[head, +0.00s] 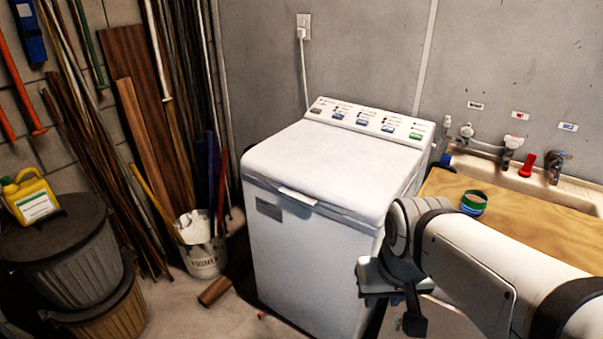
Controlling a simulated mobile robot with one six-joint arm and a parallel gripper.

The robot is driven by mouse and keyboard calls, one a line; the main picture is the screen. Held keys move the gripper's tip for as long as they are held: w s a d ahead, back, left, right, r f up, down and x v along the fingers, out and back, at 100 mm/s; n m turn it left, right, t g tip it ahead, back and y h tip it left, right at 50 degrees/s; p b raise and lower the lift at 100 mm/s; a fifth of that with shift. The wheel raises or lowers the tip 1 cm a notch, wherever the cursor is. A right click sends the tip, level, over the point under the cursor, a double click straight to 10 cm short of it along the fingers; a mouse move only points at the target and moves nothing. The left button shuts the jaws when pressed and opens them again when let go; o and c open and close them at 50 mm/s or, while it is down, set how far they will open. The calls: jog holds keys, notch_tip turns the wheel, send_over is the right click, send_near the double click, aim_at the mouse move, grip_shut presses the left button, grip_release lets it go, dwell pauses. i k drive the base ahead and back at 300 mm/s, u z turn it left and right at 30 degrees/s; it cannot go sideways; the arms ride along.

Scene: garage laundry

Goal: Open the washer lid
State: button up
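The white top-loading washer (310,258) stands in the middle of the head view against the grey wall. Its lid (325,165) is down and looks closed. A pale handle tab (297,196) sticks out at the lid's front edge. The control panel (370,120) with several buttons runs along the back. My gripper (405,312) hangs at the lower right, in front of the washer's right side, below lid height and to the right of the handle. Its dark fingers point downward. I cannot make out the gap between them, and nothing held is visible.
A wooden counter (520,205) with a small round tin (474,202) stands right of the washer, with taps and a sink behind. Left are a white bucket (206,262), leaning boards and lidded bins (65,262). Some floor (175,310) is clear at front left.

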aim_at(358, 176)
jog(key=z, duration=0.15)
jog(key=i, duration=1)
